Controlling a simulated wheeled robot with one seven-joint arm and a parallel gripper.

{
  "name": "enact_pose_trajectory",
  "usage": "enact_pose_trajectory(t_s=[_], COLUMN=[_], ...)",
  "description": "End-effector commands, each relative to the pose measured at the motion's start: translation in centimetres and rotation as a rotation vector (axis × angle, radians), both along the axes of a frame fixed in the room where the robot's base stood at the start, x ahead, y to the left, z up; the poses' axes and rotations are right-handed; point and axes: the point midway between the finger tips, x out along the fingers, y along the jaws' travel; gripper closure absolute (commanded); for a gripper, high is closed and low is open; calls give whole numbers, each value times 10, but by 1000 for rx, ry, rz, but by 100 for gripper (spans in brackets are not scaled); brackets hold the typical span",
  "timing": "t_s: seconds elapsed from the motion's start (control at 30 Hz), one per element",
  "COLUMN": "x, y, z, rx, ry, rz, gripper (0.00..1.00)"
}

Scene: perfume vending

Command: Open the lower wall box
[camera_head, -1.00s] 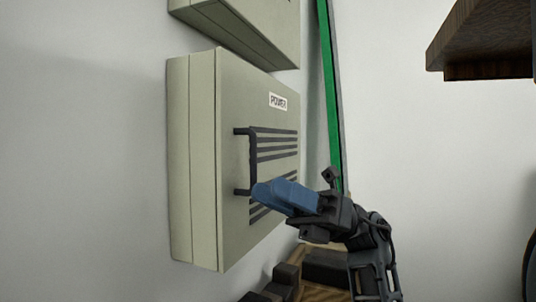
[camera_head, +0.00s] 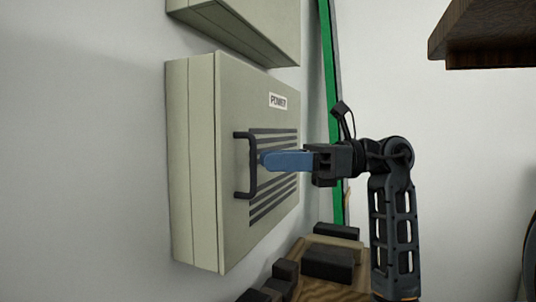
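The lower wall box (camera_head: 235,245) is a pale grey-green box on the white wall, with a "POWER" label and dark horizontal slats on its front. Its door looks shut. A black bar handle (camera_head: 251,180) stands upright near the door's left edge. My gripper (camera_head: 264,160), with blue fingers, points left at the middle of the handle. The fingertips are at or just right of the bar. I cannot tell whether they touch it, or whether a gap lies between the fingers, as they overlap in this view.
An upper wall box (camera_head: 240,22) hangs just above. A green strip (camera_head: 327,90) runs down the wall to the right. A wooden shelf (camera_head: 483,35) juts in at the upper right. A wooden surface with dark blocks (camera_head: 327,263) lies below my arm.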

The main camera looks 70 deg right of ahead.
Motion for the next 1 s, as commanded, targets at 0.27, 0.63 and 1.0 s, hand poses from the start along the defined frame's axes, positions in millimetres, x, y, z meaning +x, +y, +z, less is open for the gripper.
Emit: enact_pose_trajectory(t_s=[0.27, 0.63, 1.0], x=[16, 17, 16], y=[11, 11, 11], z=[0, 0, 0], rx=[1, 1, 0], ry=[0, -1, 0], rz=[0, 0, 0], gripper=[62, 75, 100])
